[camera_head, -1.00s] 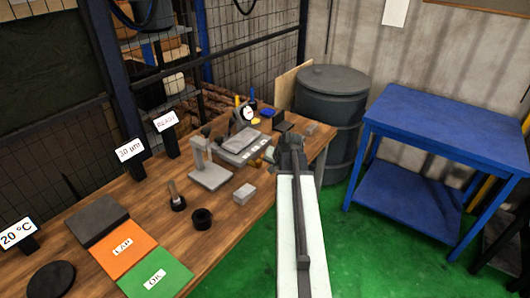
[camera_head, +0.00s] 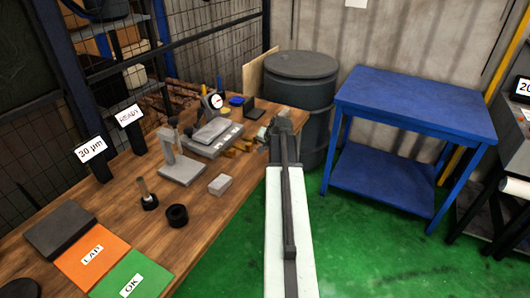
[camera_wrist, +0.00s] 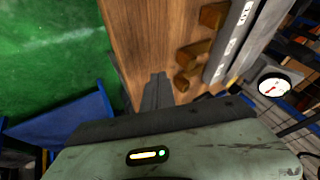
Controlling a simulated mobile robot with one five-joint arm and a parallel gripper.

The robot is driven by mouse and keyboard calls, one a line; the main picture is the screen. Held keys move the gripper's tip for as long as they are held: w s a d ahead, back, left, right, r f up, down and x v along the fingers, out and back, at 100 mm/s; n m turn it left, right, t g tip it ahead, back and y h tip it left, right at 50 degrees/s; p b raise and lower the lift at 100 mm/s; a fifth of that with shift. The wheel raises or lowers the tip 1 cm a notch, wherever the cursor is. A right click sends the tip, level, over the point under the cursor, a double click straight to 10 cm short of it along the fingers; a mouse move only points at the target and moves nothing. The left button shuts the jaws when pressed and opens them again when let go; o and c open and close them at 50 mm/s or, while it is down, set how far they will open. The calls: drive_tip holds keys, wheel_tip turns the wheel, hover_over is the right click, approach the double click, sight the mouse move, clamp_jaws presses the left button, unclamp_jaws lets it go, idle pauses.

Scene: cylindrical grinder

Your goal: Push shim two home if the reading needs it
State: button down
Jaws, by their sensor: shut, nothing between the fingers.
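Several brown-orange shims stick out along the near edge of a grey slotted plate. In the wrist view I see a far shim (camera_wrist: 213,15), a middle shim (camera_wrist: 192,52) and a near shim (camera_wrist: 184,82); I cannot tell which is shim two. They also show small in the head view (camera_head: 240,147). My gripper (camera_wrist: 157,88) is shut and empty, over the wooden bench just left of the near shim, apart from it as far as I can tell. The dial gauge (camera_head: 214,101) has a white face and red needle, also in the wrist view (camera_wrist: 273,86); its value is unreadable.
Signs read "30 µm" (camera_head: 92,149) and "READY" (camera_head: 128,115). A grey block (camera_head: 220,184), black ring (camera_head: 177,215) and grey stand (camera_head: 180,170) are on the bench. A dark barrel (camera_head: 302,90) and blue table (camera_head: 410,105) are beyond.

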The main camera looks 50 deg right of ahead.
sight(252, 149)
drive_tip(key=b+x, duration=0.1)
drive_tip(key=x, duration=0.2)
drive_tip(key=shift+s+f, duration=0.15)
drive_tip(key=shift+s, duration=0.05)
drive_tip(key=w, duration=0.3)
drive_tip(key=shift+w+a+r, duration=0.2)
drive_tip(key=shift+a+r, duration=0.1)
drive_tip(key=shift+a, duration=0.1)
drive_tip(key=shift+w+a, duration=0.1)
drive_tip(key=shift+w, duration=0.2)
drive_tip(key=shift+w, duration=0.1)
drive_tip(key=w, duration=0.2)
drive_tip(key=w+a, duration=0.1)
drive_tip(key=w, duration=0.1)
drive_tip(key=shift+w+a, duration=0.1)
drive_tip(key=shift+w, duration=0.3)
